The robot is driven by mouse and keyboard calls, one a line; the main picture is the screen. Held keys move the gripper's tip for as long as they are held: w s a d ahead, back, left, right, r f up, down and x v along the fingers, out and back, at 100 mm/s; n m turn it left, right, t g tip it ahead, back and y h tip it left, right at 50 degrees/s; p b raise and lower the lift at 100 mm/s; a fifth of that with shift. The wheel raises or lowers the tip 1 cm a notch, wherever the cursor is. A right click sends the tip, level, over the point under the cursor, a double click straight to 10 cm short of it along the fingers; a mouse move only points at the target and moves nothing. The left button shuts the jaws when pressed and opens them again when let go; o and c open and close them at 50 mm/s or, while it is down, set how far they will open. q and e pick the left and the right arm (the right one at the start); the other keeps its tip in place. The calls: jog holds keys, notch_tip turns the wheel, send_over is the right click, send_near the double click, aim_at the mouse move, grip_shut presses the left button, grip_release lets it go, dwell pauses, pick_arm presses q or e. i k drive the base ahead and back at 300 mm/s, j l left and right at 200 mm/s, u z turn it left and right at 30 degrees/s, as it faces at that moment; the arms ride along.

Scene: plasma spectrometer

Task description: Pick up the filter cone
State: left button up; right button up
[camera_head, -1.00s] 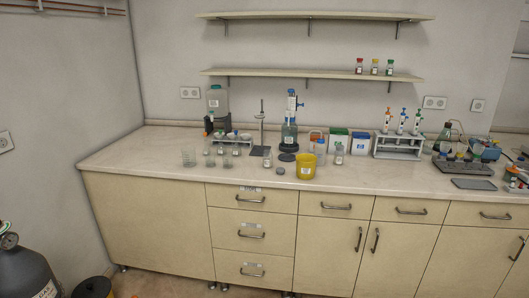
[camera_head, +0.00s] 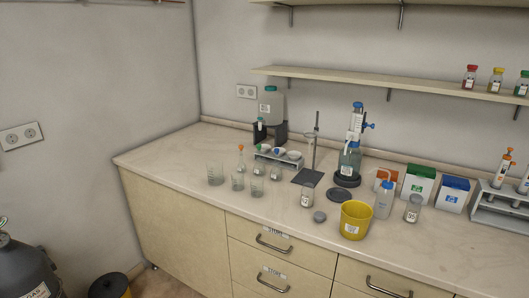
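No thing in view is clearly the filter cone. A low rack (camera_head: 276,162) at the back left of the counter holds a few small whitish, rounded pieces (camera_head: 293,155), too small to tell whether one is a filter cone. A stand with an upright rod (camera_head: 314,152) and a dark base is just right of the rack. Neither of my grippers is in view.
The left end of the counter (camera_head: 160,160) is clear.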

aim_at(264, 152)
jog(key=z, duration=0.55)
jog(key=i+j+z, duration=0.2)
jog(key=z, duration=0.2)
jog(key=i+j+z, duration=0.15)
jog(key=j+z, duration=0.3)
jog(key=i+j+z, duration=0.1)
jog(key=j+z, duration=0.15)
jog(key=z, duration=0.15)
jog(key=i+j, duration=0.1)
jog(key=j, duration=0.55)
jog(key=i+j+z, duration=0.1)
jog(key=j, duration=1.2)
jog(key=i+z, duration=0.05)
jog(key=i, duration=0.05)
